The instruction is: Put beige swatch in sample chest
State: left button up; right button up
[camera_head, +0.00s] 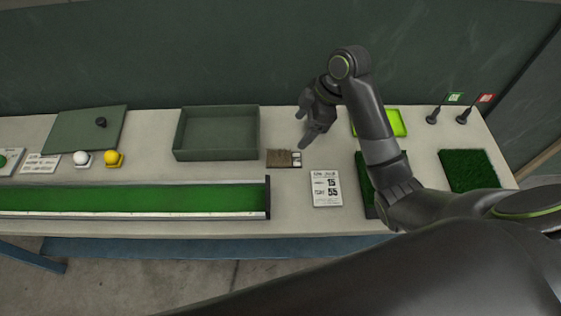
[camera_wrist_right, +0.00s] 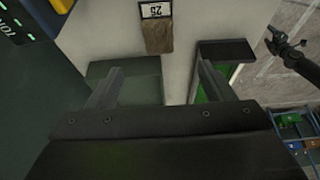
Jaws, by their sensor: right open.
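The beige swatch (camera_head: 279,158), a small brown-beige patch with a white label at its right end, lies flat on the table. The sample chest (camera_head: 180,153) is an open green-grey box just left of it; its flat lid (camera_head: 75,131) with a black knob lies farther left. My right gripper (camera_head: 308,127) is open and empty, above and just behind the swatch. In the right wrist view the swatch (camera_wrist_right: 158,39) lies beyond the open fingers (camera_wrist_right: 160,84). A dark arm at that view's right edge, probably my left gripper (camera_wrist_right: 278,40), is too small to read.
A long green turf track (camera_head: 130,199) runs along the front. A number card (camera_head: 326,188) lies right of the swatch. White (camera_head: 81,158) and yellow (camera_head: 114,158) balls sit left.

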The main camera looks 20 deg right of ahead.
jog(key=b, duration=0.4)
send_near(280, 156)
jog(key=shift+s+a+f, duration=0.1)
jog(key=shift+f, duration=0.5)
jog(key=shift+p+x, duration=1)
jog(key=shift+x, duration=2.75)
pick_arm(q)
notch_tip(280, 156, down, 3)
pick_arm(e)
jog(key=shift+c, duration=0.2)
jog(key=shift+w+r, duration=0.15)
jog(key=shift+w, duration=0.1)
jog(key=c, duration=1)
